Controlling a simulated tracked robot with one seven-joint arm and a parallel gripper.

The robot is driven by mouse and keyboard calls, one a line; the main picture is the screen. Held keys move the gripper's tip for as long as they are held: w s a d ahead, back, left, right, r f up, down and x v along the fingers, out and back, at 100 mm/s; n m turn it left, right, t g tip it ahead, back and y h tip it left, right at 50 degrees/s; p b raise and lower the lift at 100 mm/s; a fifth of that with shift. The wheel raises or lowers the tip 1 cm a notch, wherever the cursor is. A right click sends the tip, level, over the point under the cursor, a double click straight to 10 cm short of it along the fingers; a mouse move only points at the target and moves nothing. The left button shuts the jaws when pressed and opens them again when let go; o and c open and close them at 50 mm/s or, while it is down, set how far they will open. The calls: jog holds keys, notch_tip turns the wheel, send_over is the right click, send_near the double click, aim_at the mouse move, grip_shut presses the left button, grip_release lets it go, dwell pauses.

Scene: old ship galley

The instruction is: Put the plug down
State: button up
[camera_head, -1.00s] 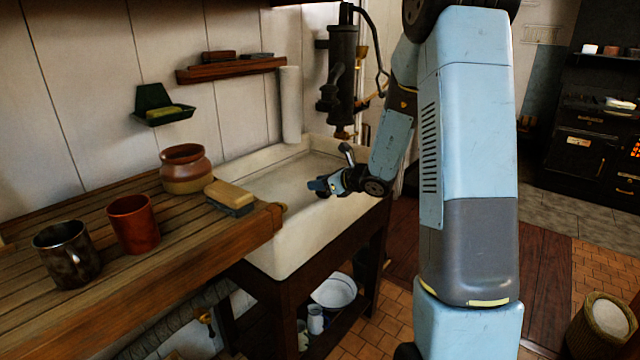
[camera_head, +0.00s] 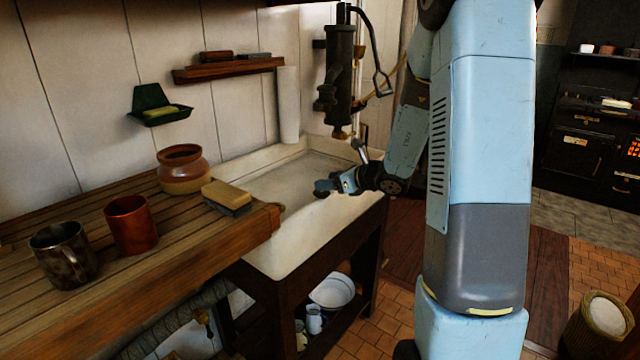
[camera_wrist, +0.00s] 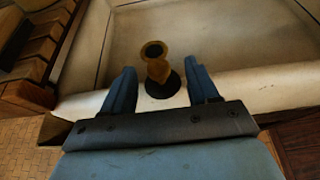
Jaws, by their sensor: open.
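The plug (camera_wrist: 158,72), with a brass-coloured knob and a dark round base, shows between my fingers in the wrist view. It appears upright at the front rim of the white sink (camera_wrist: 250,84). I cannot tell whether its base fully rests there. My gripper (camera_wrist: 161,69) is open, one finger on each side of the plug, with gaps visible on both sides. In the head view, my gripper (camera_head: 327,187) is low over the sink's front side (camera_head: 300,232); the plug is not clear there.
A slatted wooden counter (camera_head: 185,253) adjoins the sink on the left. It holds a brush (camera_head: 227,195), a brown pot (camera_head: 183,170), a red cup (camera_head: 131,224) and a metal mug (camera_head: 64,255). A dark pump (camera_head: 340,80) stands behind the sink.

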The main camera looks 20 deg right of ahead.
jog(key=v, duration=0.6)
jog(key=s+a+r+n+g, duration=0.3)
jog(key=s+a+r+n, duration=0.15)
jog(key=s+n, duration=0.35)
jog(key=s+a+r+n+g, duration=0.35)
jog(key=s+a+n, duration=0.25)
jog(key=s+n, duration=0.2)
jog(key=s+d+r+n+h, duration=0.2)
jog(key=s+n+h, duration=0.2)
jog(key=s+n, duration=0.2)
jog(key=s+d+r+n+t+h, duration=0.1)
jog(key=s+d+r+n+h, duration=0.2)
jog(key=s+n, duration=0.3)
jog(key=shift+s+n+h, duration=0.3)
jog(key=shift+s+h, duration=0.2)
jog(key=shift+s, duration=0.4)
